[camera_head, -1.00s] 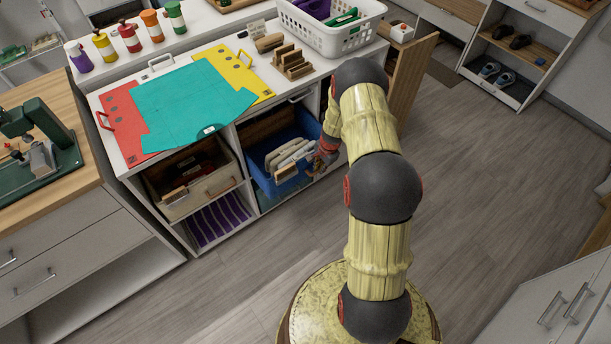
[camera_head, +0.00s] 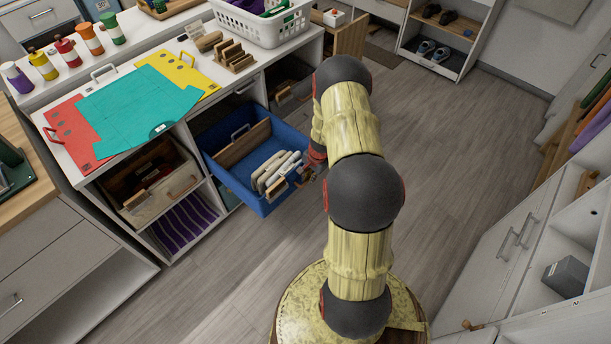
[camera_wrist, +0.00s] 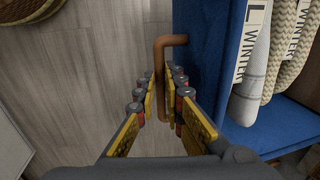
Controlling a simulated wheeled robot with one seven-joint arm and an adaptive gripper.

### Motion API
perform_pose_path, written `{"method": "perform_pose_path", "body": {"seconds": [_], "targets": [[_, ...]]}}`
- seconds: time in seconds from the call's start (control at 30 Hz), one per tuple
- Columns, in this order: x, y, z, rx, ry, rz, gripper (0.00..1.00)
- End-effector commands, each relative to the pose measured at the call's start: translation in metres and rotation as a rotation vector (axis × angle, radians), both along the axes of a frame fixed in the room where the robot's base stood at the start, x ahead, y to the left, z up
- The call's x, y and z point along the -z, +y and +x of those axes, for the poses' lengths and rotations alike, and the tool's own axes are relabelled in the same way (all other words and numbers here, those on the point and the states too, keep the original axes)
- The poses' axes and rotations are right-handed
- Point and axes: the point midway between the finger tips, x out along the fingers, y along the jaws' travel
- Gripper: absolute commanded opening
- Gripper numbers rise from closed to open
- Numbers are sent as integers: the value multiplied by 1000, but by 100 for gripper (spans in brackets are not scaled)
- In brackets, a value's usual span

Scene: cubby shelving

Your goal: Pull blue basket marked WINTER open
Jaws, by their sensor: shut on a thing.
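The blue basket (camera_head: 214,165) sticks well out of its cubby in the head view, with rolled cream and grey items, a wooden divider and a metal handle inside. Its blue wall (camera_wrist: 208,60) fills the right of the wrist view, beside white labels reading WINTER (camera_wrist: 252,45). My gripper (camera_wrist: 162,95) is shut on the basket's brown bar handle (camera_wrist: 160,70), which stands between the two finger pads. In the head view my gripper (camera_head: 310,172) is at the basket's front right corner, partly hidden by my arm.
A beige basket (camera_head: 160,195) sits in the cubby to the left, above purple slats (camera_head: 185,222). Teal, red and yellow boards (camera_head: 135,108) lie on the unit's top. The wooden floor (camera_head: 235,262) in front is clear.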

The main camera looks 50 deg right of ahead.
Motion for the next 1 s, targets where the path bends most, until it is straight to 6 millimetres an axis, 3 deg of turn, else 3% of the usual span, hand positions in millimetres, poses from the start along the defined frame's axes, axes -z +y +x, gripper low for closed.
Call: {"method": "perform_pose_path", "body": {"seconds": [0.37,0.4,0.7,1.0], "targets": [[0,1,-3,0,1,1,0],[0,1,-3,0,1,1,11],[0,0,-2,0,1,0,28],[0,0,-2,0,0,0,29]]}}
